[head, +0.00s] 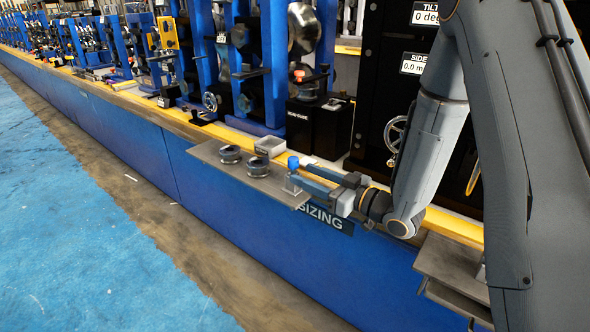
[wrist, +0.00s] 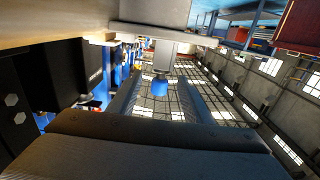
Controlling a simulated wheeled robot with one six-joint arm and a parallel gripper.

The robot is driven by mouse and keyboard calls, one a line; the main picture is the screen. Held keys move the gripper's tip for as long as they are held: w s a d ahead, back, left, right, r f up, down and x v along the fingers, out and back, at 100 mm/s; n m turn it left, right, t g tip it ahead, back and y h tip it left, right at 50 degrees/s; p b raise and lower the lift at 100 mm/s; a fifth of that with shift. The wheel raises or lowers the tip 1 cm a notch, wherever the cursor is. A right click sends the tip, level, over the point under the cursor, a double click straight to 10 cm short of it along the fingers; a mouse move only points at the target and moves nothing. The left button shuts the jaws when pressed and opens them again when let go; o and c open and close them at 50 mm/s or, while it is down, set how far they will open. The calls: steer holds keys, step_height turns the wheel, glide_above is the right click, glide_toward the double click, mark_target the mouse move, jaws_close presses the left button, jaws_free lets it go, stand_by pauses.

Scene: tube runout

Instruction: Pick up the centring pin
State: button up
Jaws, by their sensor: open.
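The centring pin, with a blue cap (head: 293,163), stands upright in a small metallic holder near the right end of a grey shelf plate (head: 222,163). In the wrist view, which appears upside down, the blue cap (wrist: 160,87) sits between my two fingers, with bare gaps on both sides. My gripper (head: 304,177) reaches in from the right, its fingers level and pointing left at the pin. The fingers are open and empty. It also shows in the wrist view (wrist: 162,97). The pin's lower part is partly hidden in the holder.
Two dark metal rings (head: 230,154) (head: 258,166) lie on the shelf left of the pin. A black block (head: 318,125) and machine stands rise behind. The blue floor in front is clear.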

mark_target(296, 171)
steer(key=x, duration=0.5)
steer(key=shift+a, duration=0.15)
jaws_close()
steer(key=shift+r, duration=0.1)
step_height(296, 171, up, 10)
steer(key=shift+s+p, duration=0.1)
steer(key=shift+p, duration=0.45)
